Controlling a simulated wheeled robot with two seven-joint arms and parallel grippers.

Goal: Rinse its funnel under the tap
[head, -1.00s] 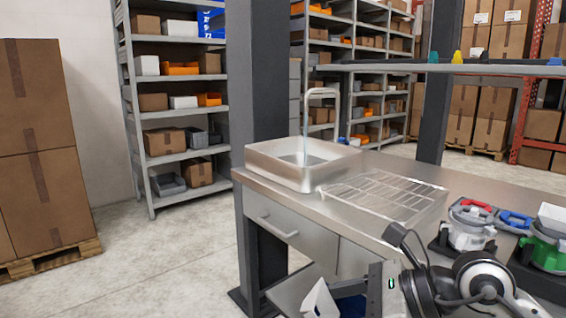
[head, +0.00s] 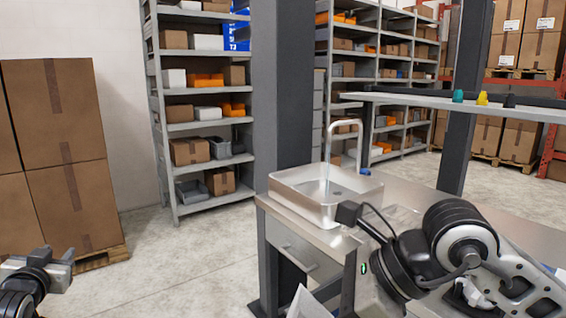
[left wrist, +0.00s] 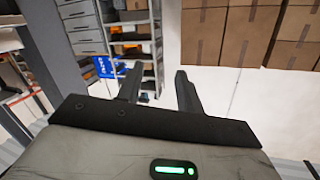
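The steel sink (head: 300,205) sits at the left end of the workbench. The tap (head: 345,124) arches over it, and a thin bluish stream falls from its spout. My right gripper (head: 348,292) is low in front of the bench, below the sink's rim. A white piece, apparently the funnel (head: 309,304), is at its end, cut by the bottom edge; the fingertips are hidden. My left gripper (head: 64,268) is at the lower left, far from the sink. In the left wrist view, its dark fingers (left wrist: 159,90) are apart with nothing between them.
My right arm covers much of the bench and its drying rack. A dark post (head: 281,90) stands behind the sink. Stacked cartons (head: 62,160) on a pallet stand at the left. A shelf unit (head: 195,126) is behind. Open floor lies between cartons and bench.

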